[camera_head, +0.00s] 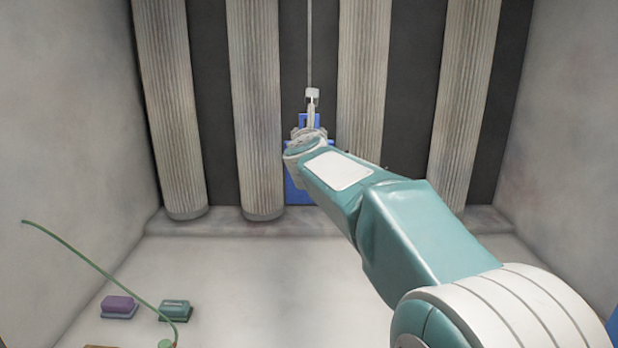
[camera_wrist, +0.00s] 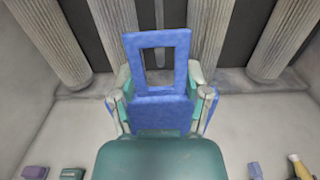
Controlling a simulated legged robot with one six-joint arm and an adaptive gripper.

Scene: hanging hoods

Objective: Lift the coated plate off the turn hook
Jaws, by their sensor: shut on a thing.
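The coated plate is blue, with a rectangular opening in its upper part. It stands upright in the wrist view (camera_wrist: 160,115), between the fingers of my gripper (camera_wrist: 160,92), which is shut on it. In the head view my arm hides most of the plate (camera_head: 295,190), and only blue parts show around my gripper (camera_head: 306,138). The turn hook (camera_head: 312,100) is pale and hangs on a thin rod from above, overlapping the plate's top in the head view. I cannot tell whether the hook still bears the plate.
Ribbed columns (camera_head: 258,110) hang along the dark back wall on both sides of the rod. A purple block (camera_head: 118,305) and a teal block (camera_head: 174,310) lie at lower left near a curved green strand (camera_head: 100,267). A yellowish bottle-like thing (camera_wrist: 300,168) shows at lower right.

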